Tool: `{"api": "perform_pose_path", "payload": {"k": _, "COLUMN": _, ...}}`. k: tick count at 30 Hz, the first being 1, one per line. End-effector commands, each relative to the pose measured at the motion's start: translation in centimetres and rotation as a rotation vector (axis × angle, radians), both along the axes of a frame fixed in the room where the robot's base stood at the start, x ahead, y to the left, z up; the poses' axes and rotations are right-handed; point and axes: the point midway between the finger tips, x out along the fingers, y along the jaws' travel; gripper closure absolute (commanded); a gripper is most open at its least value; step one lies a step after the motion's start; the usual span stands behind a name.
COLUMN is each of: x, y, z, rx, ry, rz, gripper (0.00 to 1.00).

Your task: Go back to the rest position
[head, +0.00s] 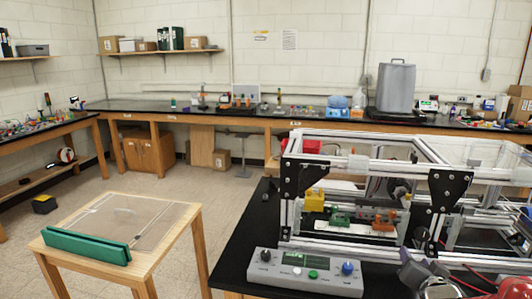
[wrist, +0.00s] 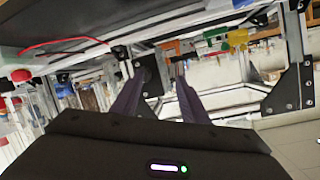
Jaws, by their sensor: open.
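My gripper (wrist: 158,80) shows in the wrist view with its two dark fingers apart and nothing between them. The extrusion frame (head: 350,136) stands on the black bench at the right in the head view. It also shows in the wrist view beyond my fingers, tilted, with a frame bar (wrist: 215,116) behind them. Inside the frame are a yellow block (head: 314,200), a green part (head: 341,216) and an orange part (head: 383,221). The yellow block (wrist: 237,37) also shows at the upper right of the wrist view. My fingers appear clear of these parts.
A grey control box (head: 305,271) with knobs sits at the bench's front edge. A wooden table (head: 165,215) with a green bar (head: 86,247) stands at the left, apart from the bench. Open floor lies between and behind them. A red cable (wrist: 62,42) crosses the wrist view's upper left.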

Motion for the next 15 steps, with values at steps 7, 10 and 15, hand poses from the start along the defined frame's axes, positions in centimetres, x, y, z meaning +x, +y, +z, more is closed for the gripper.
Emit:
{"api": "perform_pose_path", "payload": {"k": 7, "x": -1.6, "y": 4.6, "z": 1.3, "rx": -0.074, "ry": 0.171, "rz": 0.038, "gripper": 0.59}}
{"api": "perform_pose_path", "payload": {"k": 10, "x": -2.7, "y": 6.6, "z": 1.6, "rx": -0.096, "ry": 0.242, "rz": 0.062, "gripper": 0.59}}
{"api": "perform_pose_path", "payload": {"k": 15, "x": -5.0, "y": 10.2, "z": 2.0, "rx": -0.124, "ry": 0.362, "rz": 0.122, "gripper": 0.59}}
